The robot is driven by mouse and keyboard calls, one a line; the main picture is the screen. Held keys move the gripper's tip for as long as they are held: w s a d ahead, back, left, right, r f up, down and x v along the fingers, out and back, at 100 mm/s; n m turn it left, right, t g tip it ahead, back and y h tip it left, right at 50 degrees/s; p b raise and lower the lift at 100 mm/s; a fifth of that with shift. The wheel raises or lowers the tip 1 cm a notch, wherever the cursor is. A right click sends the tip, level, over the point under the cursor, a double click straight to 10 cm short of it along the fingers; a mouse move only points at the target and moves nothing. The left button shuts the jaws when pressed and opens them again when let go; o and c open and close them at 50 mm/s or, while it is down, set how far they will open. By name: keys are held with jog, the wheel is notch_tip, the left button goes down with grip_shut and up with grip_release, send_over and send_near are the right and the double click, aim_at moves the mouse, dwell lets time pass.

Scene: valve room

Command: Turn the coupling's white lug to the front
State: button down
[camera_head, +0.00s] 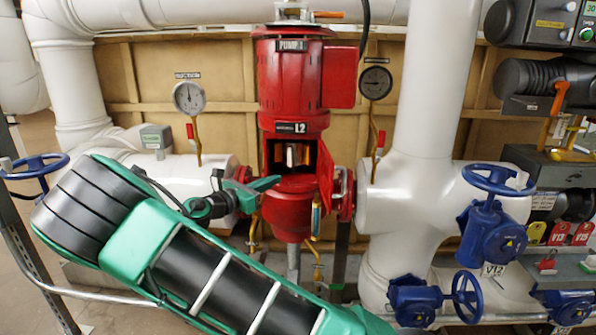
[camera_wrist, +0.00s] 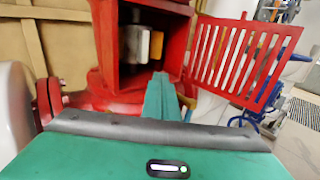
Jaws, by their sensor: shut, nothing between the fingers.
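The red pump (camera_head: 291,90), labelled PUMP 1, stands upright in the middle of the head view. Its housing has an open window, and the coupling (camera_head: 290,154) shows inside, partly in shadow. In the wrist view the coupling (camera_wrist: 131,45) shows a pale white-grey block, with an orange-yellow block (camera_wrist: 156,46) to its right. I cannot tell for sure which part is the white lug. My gripper (camera_head: 276,183) is shut and empty, in front of and just below the window. Its green fingers (camera_wrist: 160,90) point toward the opening in the wrist view.
A red slatted guard door (camera_wrist: 238,60) hangs open to the right of the window; it also shows edge-on in the head view (camera_head: 325,175). White pipes (camera_head: 430,110) flank the pump. Blue valve wheels (camera_head: 497,180) are at the right. Gauges (camera_head: 188,97) hang beside the pump.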

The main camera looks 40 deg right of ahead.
aim_at(294, 150)
jog(key=x, duration=1.4)
jog(key=shift+w, duration=0.1)
jog(key=shift+d, duration=0.95)
